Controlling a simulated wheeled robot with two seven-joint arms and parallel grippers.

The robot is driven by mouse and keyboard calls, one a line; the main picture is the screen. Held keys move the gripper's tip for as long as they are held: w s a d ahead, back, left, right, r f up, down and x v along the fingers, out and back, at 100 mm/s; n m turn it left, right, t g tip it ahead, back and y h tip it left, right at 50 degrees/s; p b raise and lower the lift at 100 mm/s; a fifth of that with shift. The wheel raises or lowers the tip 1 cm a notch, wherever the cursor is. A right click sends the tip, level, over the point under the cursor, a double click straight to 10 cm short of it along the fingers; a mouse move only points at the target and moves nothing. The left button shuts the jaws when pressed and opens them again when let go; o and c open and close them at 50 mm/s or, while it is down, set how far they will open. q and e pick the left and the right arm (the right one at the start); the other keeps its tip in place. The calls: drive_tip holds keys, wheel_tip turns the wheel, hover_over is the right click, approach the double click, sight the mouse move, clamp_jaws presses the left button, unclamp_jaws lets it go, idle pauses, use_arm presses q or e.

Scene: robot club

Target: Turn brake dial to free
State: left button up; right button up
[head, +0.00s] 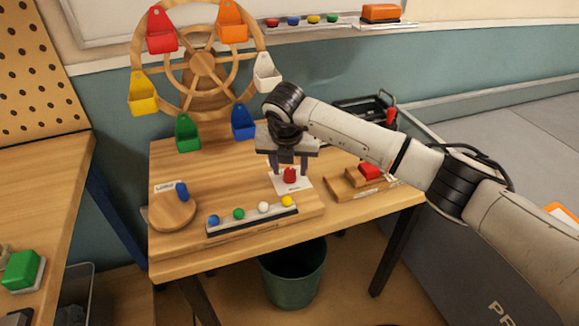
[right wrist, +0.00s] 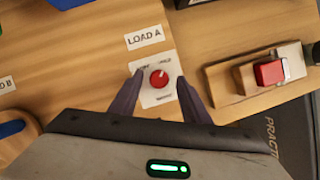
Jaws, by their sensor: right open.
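The brake dial (head: 290,175) is a small red knob on a white label plate on the wooden table. In the right wrist view the red dial (right wrist: 159,78) sits between my open fingers, with a small pale mark near its upper edge. Print on its plate (right wrist: 150,97) is too small to read surely. My right gripper (head: 289,172) is open above the dial, fingers pointing down on either side of it. No contact with the knob shows. My left gripper is not in view.
A wooden wheel (head: 203,66) with coloured buckets stands behind. A strip with several coloured balls (head: 252,220) lies in front. A round wooden disc with a blue peg (head: 182,191) is at left. A red block (head: 370,170) on a wooden base is at right.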

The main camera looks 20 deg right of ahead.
drive_tip(key=shift+w+f, duration=0.15)
drive_tip(key=shift+f, duration=0.2)
drive_tip(key=c, duration=1)
drive_tip(key=shift+c, duration=0.2)
